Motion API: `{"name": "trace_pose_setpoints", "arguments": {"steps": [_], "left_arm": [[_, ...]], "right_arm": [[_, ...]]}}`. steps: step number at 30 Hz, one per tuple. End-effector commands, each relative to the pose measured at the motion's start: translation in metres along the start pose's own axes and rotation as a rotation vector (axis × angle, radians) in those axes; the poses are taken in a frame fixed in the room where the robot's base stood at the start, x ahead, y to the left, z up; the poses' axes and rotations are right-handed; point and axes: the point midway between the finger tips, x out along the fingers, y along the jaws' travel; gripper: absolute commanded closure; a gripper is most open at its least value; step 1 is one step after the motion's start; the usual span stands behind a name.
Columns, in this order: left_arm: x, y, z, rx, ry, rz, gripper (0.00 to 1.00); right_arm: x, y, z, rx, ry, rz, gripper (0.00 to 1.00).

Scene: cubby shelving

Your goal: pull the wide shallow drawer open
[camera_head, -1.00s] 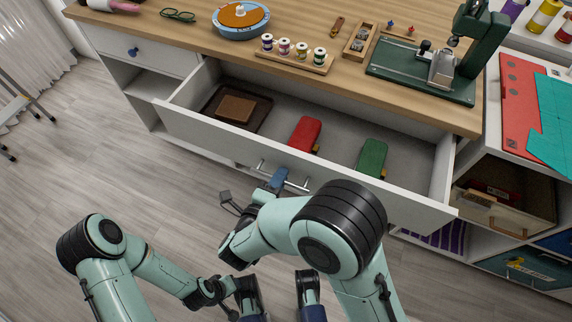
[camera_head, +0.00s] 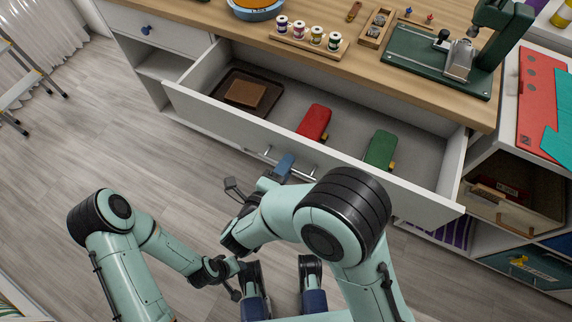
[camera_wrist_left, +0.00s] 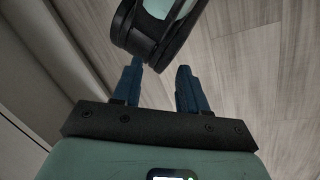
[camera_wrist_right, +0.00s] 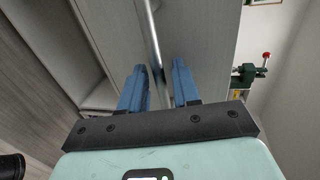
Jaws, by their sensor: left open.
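The wide shallow drawer (camera_head: 205,110) is well out from under the counter, with its contents showing. Its silver bar handle (camera_head: 306,172) is on the front panel. My right gripper (camera_head: 284,166) is at the handle, one blue finger showing in the head view. In the right wrist view the bar (camera_wrist_right: 151,45) runs between the two fingers (camera_wrist_right: 158,85), which close around it; contact on each side is hard to see. My left gripper (camera_wrist_left: 160,80) is open and empty, low over the floor and away from the drawer, with part of my arm close to its fingertips.
The drawer holds a dark tray with a brown block (camera_head: 245,94), a red item (camera_head: 315,122) and a green item (camera_head: 380,148). The wooden counter (camera_head: 370,62) above carries spools and a green press (camera_head: 440,62). Cubbies (camera_head: 512,200) stand at right.

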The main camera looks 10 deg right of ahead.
Motion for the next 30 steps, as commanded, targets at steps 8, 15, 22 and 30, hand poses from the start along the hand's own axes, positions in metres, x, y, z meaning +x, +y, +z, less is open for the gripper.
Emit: {"name": "trace_pose_setpoints", "arguments": {"steps": [8, 15, 22, 30], "left_arm": [[-0.009, 0.003, 0.011, 0.003, -0.031, 0.002, 0.57], [-0.014, 0.005, 0.019, 0.005, -0.056, 0.003, 0.57], [-0.016, 0.006, 0.023, 0.006, -0.067, 0.003, 0.57], [-0.016, 0.006, 0.024, 0.006, -0.068, 0.003, 0.57]], "right_arm": [[-0.056, -0.001, 0.001, -0.002, -0.009, -0.001, 0.69], [-0.105, -0.001, 0.001, -0.001, -0.007, -0.001, 0.69], [-0.127, 0.0, 0.001, 0.0, -0.004, -0.001, 0.69], [-0.129, 0.0, 0.0, 0.0, -0.002, -0.001, 0.69]]}}
